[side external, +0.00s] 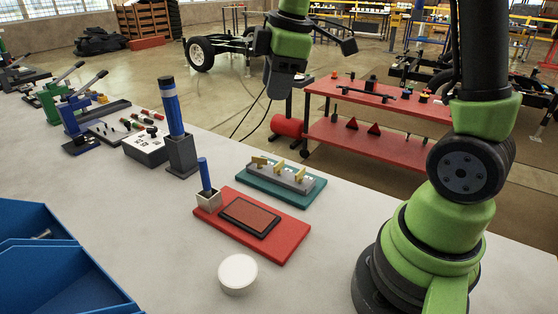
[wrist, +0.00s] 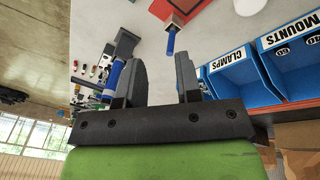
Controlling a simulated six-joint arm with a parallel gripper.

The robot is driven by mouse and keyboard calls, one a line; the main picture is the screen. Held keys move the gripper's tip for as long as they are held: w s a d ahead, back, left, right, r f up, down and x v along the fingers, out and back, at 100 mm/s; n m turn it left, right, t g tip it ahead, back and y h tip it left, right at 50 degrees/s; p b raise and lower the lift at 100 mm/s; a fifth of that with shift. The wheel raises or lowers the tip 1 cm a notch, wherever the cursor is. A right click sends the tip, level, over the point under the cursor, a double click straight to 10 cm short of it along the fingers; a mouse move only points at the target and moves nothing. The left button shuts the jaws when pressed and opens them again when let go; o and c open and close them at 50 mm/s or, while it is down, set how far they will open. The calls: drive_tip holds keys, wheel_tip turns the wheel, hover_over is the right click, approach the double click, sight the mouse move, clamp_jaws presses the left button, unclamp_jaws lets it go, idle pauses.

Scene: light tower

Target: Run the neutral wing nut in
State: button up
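Three small yellow wing-like pieces (side external: 278,167) stand in a row on a grey block on a teal board (side external: 311,191). I take them for the wing nuts; labels on the block are too small to read, so I cannot tell which is neutral. My gripper (side external: 284,90) hangs in the air above and behind the teal board, clear of it, in the side view. In the wrist view my gripper (wrist: 161,72) has its two dark fingers apart with nothing held between them. The wing nuts do not show in the wrist view.
A red board (side external: 285,245) carries a dark-framed panel and a small holder with a blue-handled tool (side external: 206,175). A taller blue cylinder (side external: 172,108) stands in a dark holder. A white round puck (side external: 238,272) and blue bins (side external: 50,265) are nearer. Bare table surrounds them.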

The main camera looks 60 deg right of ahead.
drive_tip(key=w+d+f+n+g, duration=0.2)
drive_tip(key=w+d+f+n, duration=0.15)
drive_tip(key=f, duration=0.25)
drive_tip(key=n+g, duration=0.1)
drive_tip(key=n, duration=0.4)
hover_over(279, 163)
wheel_tip(279, 163, down, 6)
wheel_tip(279, 163, down, 10)
drive_tip(key=shift+d+f, duration=0.1)
drive_tip(key=shift+f, duration=0.05)
clamp_jaws()
